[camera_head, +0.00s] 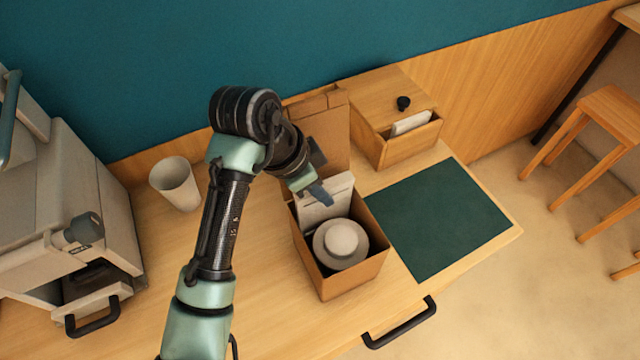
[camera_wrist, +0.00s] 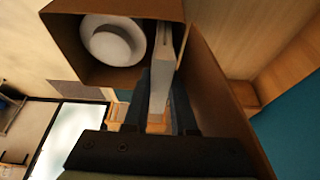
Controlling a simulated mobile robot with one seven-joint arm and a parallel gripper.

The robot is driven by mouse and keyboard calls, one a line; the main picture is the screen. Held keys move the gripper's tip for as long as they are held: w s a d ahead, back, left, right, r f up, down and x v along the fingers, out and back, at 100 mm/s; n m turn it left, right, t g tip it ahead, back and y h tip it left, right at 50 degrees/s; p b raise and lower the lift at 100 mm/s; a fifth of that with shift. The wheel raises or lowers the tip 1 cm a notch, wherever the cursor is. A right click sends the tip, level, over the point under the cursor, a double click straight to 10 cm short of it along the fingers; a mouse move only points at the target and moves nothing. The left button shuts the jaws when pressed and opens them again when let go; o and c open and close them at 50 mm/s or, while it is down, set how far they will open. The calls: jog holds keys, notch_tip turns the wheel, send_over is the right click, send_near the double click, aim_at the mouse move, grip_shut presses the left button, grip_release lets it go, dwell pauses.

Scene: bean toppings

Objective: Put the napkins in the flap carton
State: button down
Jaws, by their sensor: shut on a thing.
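The flap carton (camera_head: 338,287) is an open brown box on the counter with its tall flap (camera_head: 326,128) raised at the back. My gripper (camera_head: 318,193) is shut on the napkins (camera_head: 329,207), a white flat stack held upright at the carton's back side. In the wrist view the napkins (camera_wrist: 162,75) stand between my fingers, and their far end reaches into the carton's opening (camera_wrist: 85,72). Whether they touch the bottom is hidden. A white round dish with a domed top (camera_head: 341,243) sits inside the carton, in front of the napkins.
A wooden box (camera_head: 397,150) with a black knob and white sheets in its front slot stands behind right. A dark green mat (camera_head: 437,215) lies clear on the right. A white cup (camera_head: 176,184) and a grey machine (camera_head: 60,215) stand left.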

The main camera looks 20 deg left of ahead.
jog(key=shift+f, duration=0.1)
jog(key=c, duration=0.7)
grip_release()
jog(key=shift+o, duration=0.2)
notch_tip(320, 180, up, 12)
jog(key=p, duration=1)
